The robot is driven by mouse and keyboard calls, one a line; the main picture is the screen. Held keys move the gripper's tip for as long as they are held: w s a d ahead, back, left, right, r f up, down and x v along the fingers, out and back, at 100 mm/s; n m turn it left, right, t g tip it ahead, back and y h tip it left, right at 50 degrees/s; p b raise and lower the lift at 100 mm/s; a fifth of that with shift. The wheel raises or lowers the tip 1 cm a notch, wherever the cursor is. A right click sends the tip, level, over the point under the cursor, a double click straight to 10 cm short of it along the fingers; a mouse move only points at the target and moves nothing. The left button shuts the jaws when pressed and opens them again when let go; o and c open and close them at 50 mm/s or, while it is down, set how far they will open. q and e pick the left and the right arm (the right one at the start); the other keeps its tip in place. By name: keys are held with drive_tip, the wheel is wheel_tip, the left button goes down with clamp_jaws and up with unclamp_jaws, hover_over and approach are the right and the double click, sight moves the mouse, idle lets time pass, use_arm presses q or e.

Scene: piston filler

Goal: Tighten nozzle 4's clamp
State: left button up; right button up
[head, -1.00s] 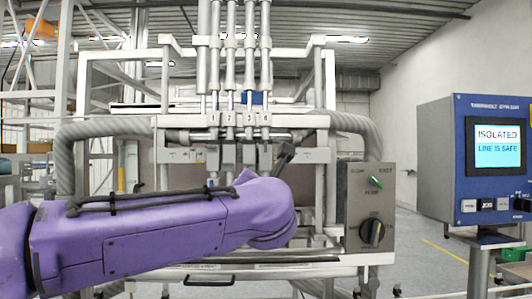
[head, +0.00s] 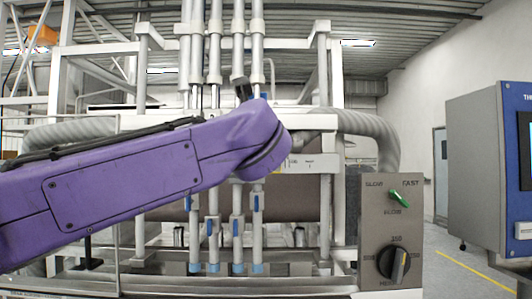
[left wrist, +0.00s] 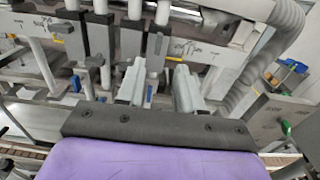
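In the head view the nozzle tubes stand side by side with blue tips; the rightmost tube (head: 257,218), in nozzle 4's place, shows below my purple arm. That arm hides the clamps and their number labels. In the left wrist view several dark clamp blocks sit on the tubes, the rightmost block (left wrist: 157,46) just beyond my fingers. I cannot tell whether its clamp is tight. My left gripper (left wrist: 158,85) has its two grey fingers apart, with a thin tube and a blue part showing between them. Contact cannot be judged. My right gripper is out of view.
A grey control box (head: 391,230) with a green switch and a black dial stands right of the tubes. A blue-fronted panel (head: 512,170) is cut off at the right edge. A corrugated hose (head: 365,135) and the white machine frame (head: 324,150) flank the working space.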

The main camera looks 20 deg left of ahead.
use_arm(q)
drive_tip(key=p+x, duration=0.5)
drive_tip(key=x, duration=0.5)
drive_tip(key=shift+r, duration=0.2)
drive_tip(key=shift+s+r, duration=0.1)
drive_tip(key=shift+s, duration=0.2)
drive_tip(key=shift+c, duration=0.3)
drive_tip(key=shift+w, duration=0.1)
clamp_jaws()
